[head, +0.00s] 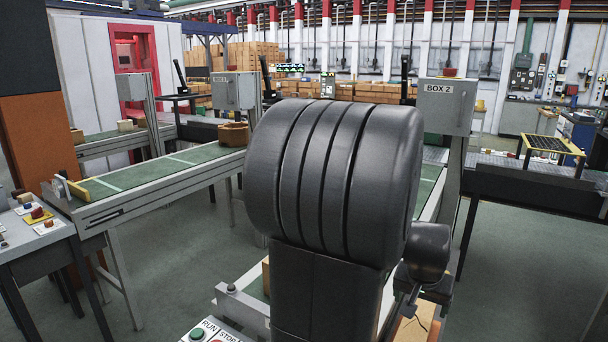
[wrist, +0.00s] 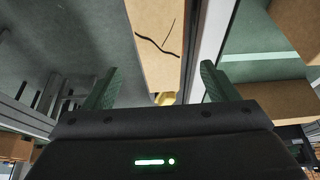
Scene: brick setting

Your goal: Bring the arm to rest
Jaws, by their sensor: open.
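My gripper (wrist: 159,72) shows in the wrist view with its two green fingers spread apart and nothing clasped. A tan brick with a dark crack line (wrist: 157,32) shows beyond and between the fingers, with a gap in the picture on either side. Its distance from the fingertips is unclear. In the head view, a cracked tan surface (head: 412,328) shows at the bottom, right of my arm. My own large dark arm joint fills the middle of that view and hides much of the near conveyor; the gripper's fingers cannot be made out there.
A grey post box marked BOX 2 (head: 443,104) stands behind my arm. A side table (head: 30,240) stands at the left edge. Open floor (head: 530,265) shows at the right.

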